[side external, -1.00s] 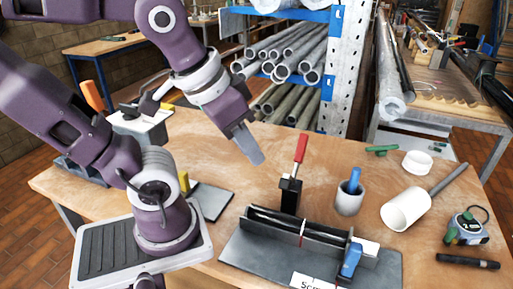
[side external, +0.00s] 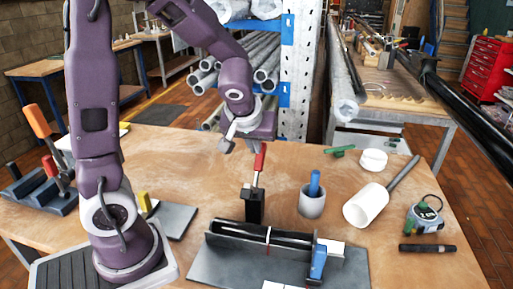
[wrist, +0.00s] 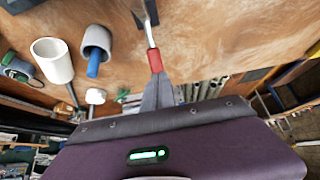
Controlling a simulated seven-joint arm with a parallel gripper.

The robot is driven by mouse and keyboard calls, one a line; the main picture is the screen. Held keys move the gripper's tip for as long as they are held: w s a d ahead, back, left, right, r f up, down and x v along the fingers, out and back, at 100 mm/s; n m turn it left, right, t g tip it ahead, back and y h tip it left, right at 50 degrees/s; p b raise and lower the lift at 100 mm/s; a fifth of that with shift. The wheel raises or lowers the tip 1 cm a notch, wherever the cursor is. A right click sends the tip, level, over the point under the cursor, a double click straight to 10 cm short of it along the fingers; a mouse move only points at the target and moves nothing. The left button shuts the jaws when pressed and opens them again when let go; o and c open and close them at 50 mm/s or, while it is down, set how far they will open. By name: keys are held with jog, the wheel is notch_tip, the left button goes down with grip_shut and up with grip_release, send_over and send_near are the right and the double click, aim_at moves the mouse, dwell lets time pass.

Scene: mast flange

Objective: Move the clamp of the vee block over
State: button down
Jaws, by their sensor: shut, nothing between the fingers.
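The vee block (side external: 232,238) is a long dark channel on a grey plate on the bench. Behind it stands a black toggle clamp (side external: 255,205) with its red-tipped handle (side external: 259,158) pointing up, nearly upright. My gripper (side external: 262,140) is shut and empty at the top of the red handle. In the wrist view the shut fingers (wrist: 157,92) meet the red grip (wrist: 154,61) end-on; whether they touch it I cannot tell. The vee block itself is out of the wrist view.
A blue-handled part (side external: 319,260) stands at the block's right end. A grey cup (side external: 312,203) with a blue item, a white cylinder (side external: 365,206), a tape measure (side external: 425,218) and a black marker (side external: 427,248) lie to the right. Pipe racks stand behind the bench.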

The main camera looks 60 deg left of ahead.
jog(key=shift+x, duration=1.2)
jog(key=shift+w+a+r, duration=0.15)
jog(key=shift+w+a+f, duration=1.35)
jog(key=shift+f, duration=0.05)
